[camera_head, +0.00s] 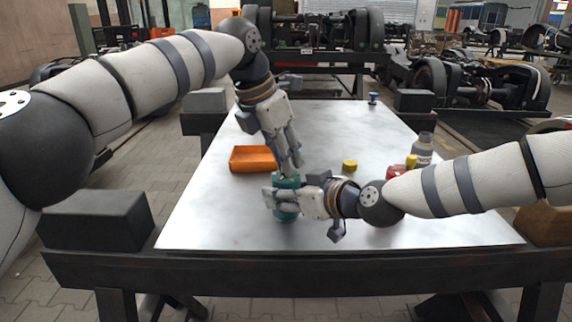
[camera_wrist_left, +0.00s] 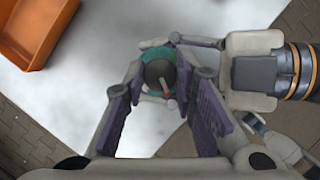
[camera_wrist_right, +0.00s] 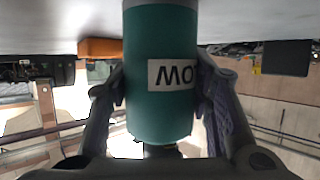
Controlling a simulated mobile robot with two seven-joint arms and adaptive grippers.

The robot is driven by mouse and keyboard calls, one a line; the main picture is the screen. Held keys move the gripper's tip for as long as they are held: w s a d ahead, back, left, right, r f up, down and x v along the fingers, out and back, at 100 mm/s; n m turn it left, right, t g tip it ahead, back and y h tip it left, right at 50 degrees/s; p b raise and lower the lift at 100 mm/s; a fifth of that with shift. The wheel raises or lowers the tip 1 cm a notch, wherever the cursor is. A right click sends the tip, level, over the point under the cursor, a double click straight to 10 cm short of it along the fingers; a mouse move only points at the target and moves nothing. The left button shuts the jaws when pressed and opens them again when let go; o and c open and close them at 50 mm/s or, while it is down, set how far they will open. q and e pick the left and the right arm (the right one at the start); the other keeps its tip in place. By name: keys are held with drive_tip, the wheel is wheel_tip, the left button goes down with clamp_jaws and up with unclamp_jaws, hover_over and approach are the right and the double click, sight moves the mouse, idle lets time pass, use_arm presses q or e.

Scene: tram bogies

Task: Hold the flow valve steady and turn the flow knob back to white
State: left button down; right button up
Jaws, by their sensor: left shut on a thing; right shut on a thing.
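The flow valve (camera_head: 287,182) is a teal cylinder standing upright on the metal table. My right gripper (camera_head: 275,198) is shut on its body from the side. In the right wrist view the valve (camera_wrist_right: 160,80) fills the middle upside down, with a partly hidden white label between the fingers. My left gripper (camera_head: 290,166) points down from above and is shut at the valve's top. In the left wrist view the dark flow knob (camera_wrist_left: 158,71), with a small red and pale pointer, sits between its fingers. The colour the knob is set to cannot be read.
An orange tray (camera_head: 252,159) lies left of the valve. A yellow-capped item (camera_head: 349,166), a grey bottle (camera_head: 423,150) and a red item (camera_head: 397,171) stand to the right. A small blue item (camera_head: 373,98) is at the back. The table's front left is clear.

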use_arm(q)
drive_tip(key=shift+m, duration=0.6)
drive_tip(key=c, duration=1.2)
unclamp_jaws()
drive_tip(key=w+v, duration=0.1)
drive_tip(key=v, duration=1.1)
drive_tip(key=d+f+n, duration=0.1)
drive_tip(key=f, duration=0.2)
drive_tip(key=w+d+f+n, duration=0.1)
drive_tip(key=f+n, duration=0.1)
drive_tip(key=f, duration=0.2)
drive_tip(key=w+d+f+n+y, duration=0.1)
drive_tip(key=f, duration=0.3)
drive_tip(key=shift+d+n+t, duration=0.3)
drive_tip(key=shift+d+t, duration=0.1)
